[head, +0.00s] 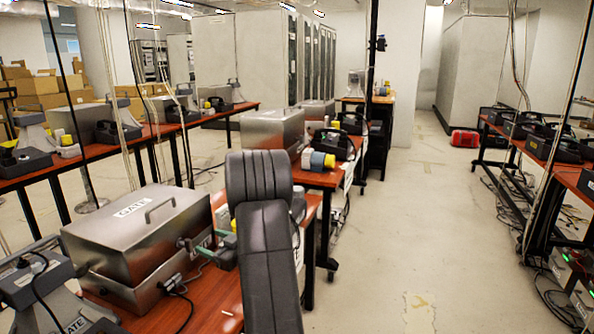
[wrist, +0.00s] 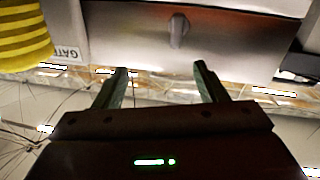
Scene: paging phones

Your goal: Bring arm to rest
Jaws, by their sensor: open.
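My gripper (wrist: 159,72) shows in the wrist view with its two greenish fingers well apart and nothing between them. Beyond the fingertips is the steel front of a box with a latch (wrist: 178,30); I cannot tell whether the fingers touch it. In the head view my dark arm (head: 268,255) rises from the bottom edge, bent at the top. Greenish parts that look like my gripper's fingers (head: 197,248) show left of the arm, beside the front of the steel box (head: 137,230) marked GATE. The arm hides part of the bench behind it.
The red-brown bench (head: 215,300) carries the steel box, cables and a grey device (head: 45,295). In the wrist view a yellow ribbed thing (wrist: 22,38) is close at upper left. More benches with devices stand behind and at right (head: 560,165). The floor aisle (head: 405,230) is open.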

